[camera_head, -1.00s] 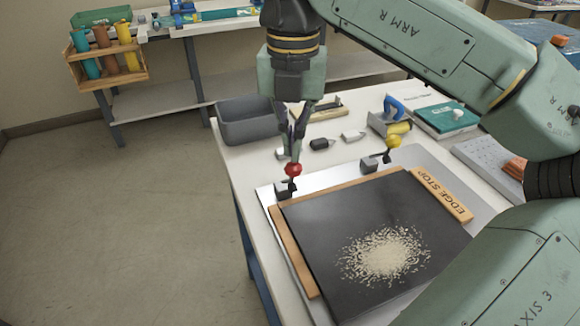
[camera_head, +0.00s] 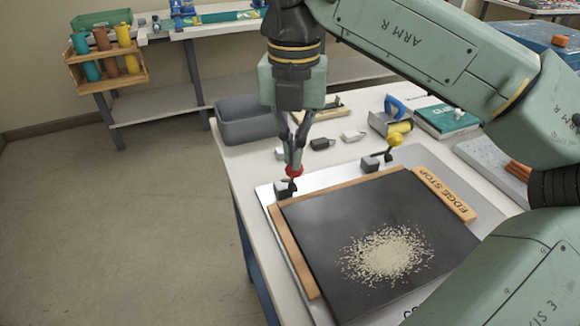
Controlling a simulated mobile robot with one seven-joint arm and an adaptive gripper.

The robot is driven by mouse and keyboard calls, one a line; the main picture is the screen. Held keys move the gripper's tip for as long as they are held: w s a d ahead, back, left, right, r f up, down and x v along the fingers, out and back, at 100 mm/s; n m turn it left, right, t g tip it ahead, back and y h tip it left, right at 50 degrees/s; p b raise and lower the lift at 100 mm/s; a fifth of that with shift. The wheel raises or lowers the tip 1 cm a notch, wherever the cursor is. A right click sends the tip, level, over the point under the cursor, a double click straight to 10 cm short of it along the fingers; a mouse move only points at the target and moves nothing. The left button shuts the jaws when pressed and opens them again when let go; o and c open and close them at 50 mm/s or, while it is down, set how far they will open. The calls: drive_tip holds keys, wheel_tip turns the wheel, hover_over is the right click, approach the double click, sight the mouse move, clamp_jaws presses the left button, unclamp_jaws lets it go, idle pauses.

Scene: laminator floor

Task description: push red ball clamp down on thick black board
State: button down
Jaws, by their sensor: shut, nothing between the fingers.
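The thick black board (camera_head: 340,230) lies on a metal plate on the table, with a patch of pale granules (camera_head: 387,254) on it. The red ball clamp (camera_head: 294,171) stands at the board's far left corner, its red ball on a dark lever above a grey block. My gripper (camera_head: 295,166) is shut and empty, pointing straight down, with its fingertips at the top of the red ball and partly covering it. They appear to touch it. A second clamp with a yellow ball (camera_head: 394,139) stands farther right along the far edge, its ball raised.
A wooden edge stop (camera_head: 444,194) lies along the board's right side and a wooden strip (camera_head: 293,250) along its left. A grey bin (camera_head: 244,128) stands behind my gripper. Small blocks, a blue-handled tool (camera_head: 394,110) and a teal book (camera_head: 446,118) are at the back.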

drive_tip(key=shift+s+d+f+b, duration=0.2)
drive_tip(key=shift+s+f+b, duration=0.3)
drive_tip(key=shift+f+b, duration=0.3)
drive_tip(key=shift+s+d+f+b, duration=0.2)
drive_tip(key=shift+s+f+b, duration=0.4)
drive_tip(key=shift+f, duration=0.3)
drive_tip(key=shift+w+r, duration=0.1)
drive_tip(key=shift+w+r+p, duration=0.2)
drive_tip(key=shift+r+p, duration=0.4)
drive_tip(key=shift+r, duration=0.1)
drive_tip(key=shift+w+r+p, duration=0.15)
drive_tip(key=shift+r+p, duration=0.45)
drive_tip(key=shift+r, duration=0.05)
drive_tip(key=r+p, duration=0.2)
drive_tip(key=r, duration=0.1)
drive_tip(key=r+p, duration=0.1)
drive_tip(key=r, duration=0.1)
drive_tip(key=shift+s+r+p, duration=0.1)
drive_tip(key=shift+s+p, duration=0.15)
drive_tip(key=shift+p, duration=0.15)
